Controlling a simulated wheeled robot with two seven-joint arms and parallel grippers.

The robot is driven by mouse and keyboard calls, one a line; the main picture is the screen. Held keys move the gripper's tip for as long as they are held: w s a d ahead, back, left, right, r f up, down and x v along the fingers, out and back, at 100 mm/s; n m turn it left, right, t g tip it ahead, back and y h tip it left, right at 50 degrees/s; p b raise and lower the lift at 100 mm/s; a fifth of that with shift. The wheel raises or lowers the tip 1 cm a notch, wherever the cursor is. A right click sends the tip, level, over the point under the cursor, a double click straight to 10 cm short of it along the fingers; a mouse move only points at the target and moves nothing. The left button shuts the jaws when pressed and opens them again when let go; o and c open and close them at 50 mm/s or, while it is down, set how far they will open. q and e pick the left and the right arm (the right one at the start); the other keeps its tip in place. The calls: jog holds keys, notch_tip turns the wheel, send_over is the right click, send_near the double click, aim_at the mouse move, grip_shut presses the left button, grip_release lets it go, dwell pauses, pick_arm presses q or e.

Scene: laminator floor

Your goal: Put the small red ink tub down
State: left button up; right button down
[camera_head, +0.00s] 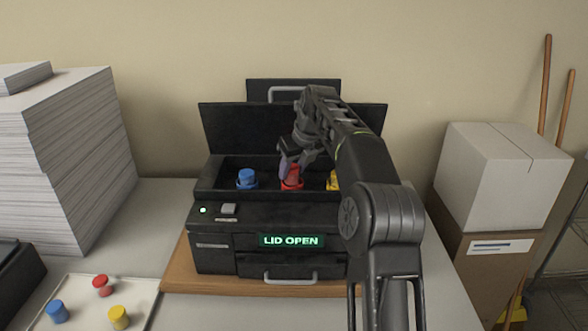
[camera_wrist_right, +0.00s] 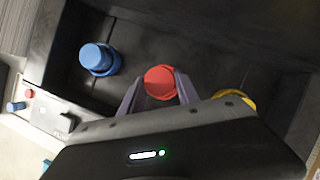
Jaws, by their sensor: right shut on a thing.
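The small red ink tub (camera_head: 292,171) is in the middle of the machine's open bay, at a red ring (camera_head: 291,184). My right gripper (camera_head: 291,165) is shut on it from above. In the right wrist view the red tub (camera_wrist_right: 160,82) sits between the two fingers of the right gripper (camera_wrist_right: 158,92). Whether the tub is fully seated in the ring I cannot tell. A blue tub (camera_head: 247,177) stands in a blue ring to the left. A yellow piece (camera_head: 333,181) to the right is partly hidden by my arm. My left gripper is not in view.
The black machine (camera_head: 215,245) has its lid up and a "LID OPEN" display (camera_head: 291,240). A white tray (camera_head: 140,290) at front left holds red (camera_head: 103,285), blue (camera_head: 57,311) and yellow (camera_head: 119,317) tubs. Paper stacks (camera_head: 70,150) stand left, boxes (camera_head: 495,180) right.

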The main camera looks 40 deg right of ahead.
jog(key=shift+d+f, duration=0.2)
jog(key=shift+f, duration=0.25)
jog(key=shift+a+f, duration=0.15)
jog(key=c, duration=0.9)
grip_release()
jog(key=shift+r, duration=0.35)
jog(key=v, duration=1.2)
jog(key=shift+r, duration=0.3)
